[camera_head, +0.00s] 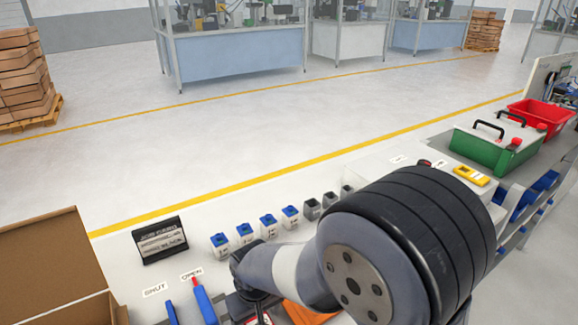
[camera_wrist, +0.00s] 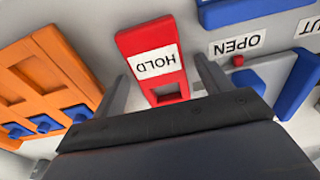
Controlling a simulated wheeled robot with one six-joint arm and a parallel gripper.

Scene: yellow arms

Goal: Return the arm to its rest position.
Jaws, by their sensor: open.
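My arm (camera_head: 370,250) reaches over the workbench in the head view, its large dark joint filling the lower right. My gripper (camera_wrist: 161,68) shows in the wrist view with its two fingers spread apart. A red tag (camera_wrist: 151,50) with a white HOLD label lies between and beyond the fingers. No gap is closed on it, and I cannot tell how far below the fingers it is.
An orange holder (camera_wrist: 42,75) with blue-topped pieces is left of the fingers; a blue-handled switch (camera_wrist: 262,82) by an OPEN label is right. Several small blue-topped containers (camera_head: 246,234), a black sign (camera_head: 160,241), a cardboard box (camera_head: 50,265) and a green crate (camera_head: 482,152) stand on the bench.

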